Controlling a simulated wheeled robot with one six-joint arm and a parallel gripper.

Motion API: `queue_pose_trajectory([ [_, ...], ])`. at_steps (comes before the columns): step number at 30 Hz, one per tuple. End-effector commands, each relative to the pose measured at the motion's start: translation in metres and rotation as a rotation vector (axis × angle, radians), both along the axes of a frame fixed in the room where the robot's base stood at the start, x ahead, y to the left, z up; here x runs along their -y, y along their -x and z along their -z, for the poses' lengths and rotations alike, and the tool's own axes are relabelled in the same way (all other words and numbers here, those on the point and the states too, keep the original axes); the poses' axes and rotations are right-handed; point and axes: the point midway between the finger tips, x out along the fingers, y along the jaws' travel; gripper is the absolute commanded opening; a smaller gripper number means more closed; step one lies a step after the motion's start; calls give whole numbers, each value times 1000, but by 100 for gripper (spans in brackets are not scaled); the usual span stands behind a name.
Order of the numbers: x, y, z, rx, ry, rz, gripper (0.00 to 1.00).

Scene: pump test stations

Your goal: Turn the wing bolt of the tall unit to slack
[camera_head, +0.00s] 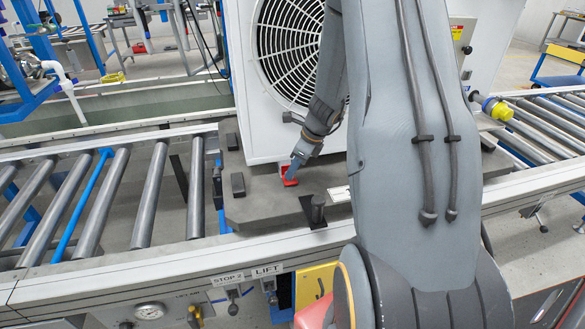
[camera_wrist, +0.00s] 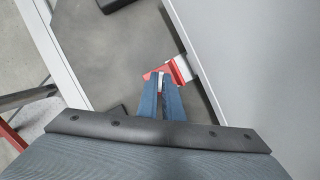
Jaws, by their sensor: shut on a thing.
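The tall unit (camera_head: 290,120) is a white box with a round fan grille, standing on a dark grey pallet (camera_head: 270,212). A small red part, which looks like the wing bolt (camera_head: 291,178), sits low at its front edge. In the wrist view the red wing bolt (camera_wrist: 181,69) lies against the unit's light grey side (camera_wrist: 240,60), with a white piece beside it. My gripper (camera_head: 295,163) reaches down to it from above. In the wrist view its blue fingers (camera_wrist: 161,88) are closed around the red part's near end. The fingers hide some of the bolt.
The pallet rests on a roller conveyor (camera_head: 150,195) with a pale front rail (camera_head: 150,270). A black post (camera_head: 317,209) and black blocks (camera_head: 238,184) stand up from the pallet near my gripper. A yellow-capped fitting (camera_head: 498,108) is at the right.

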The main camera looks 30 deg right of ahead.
Motion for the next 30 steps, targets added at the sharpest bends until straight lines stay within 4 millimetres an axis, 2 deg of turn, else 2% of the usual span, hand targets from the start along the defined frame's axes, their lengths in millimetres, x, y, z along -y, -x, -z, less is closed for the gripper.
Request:
queue_pose_trajectory([
  [9,0,-1,0,-1,-2,-120,0],
  [25,0,-1,0,0,-2,-142,0],
  [27,0,-1,0,0,-2,-142,15],
  [29,0,-1,0,0,-1,-141,25],
  [30,0,-1,0,0,-1,-141,25],
])
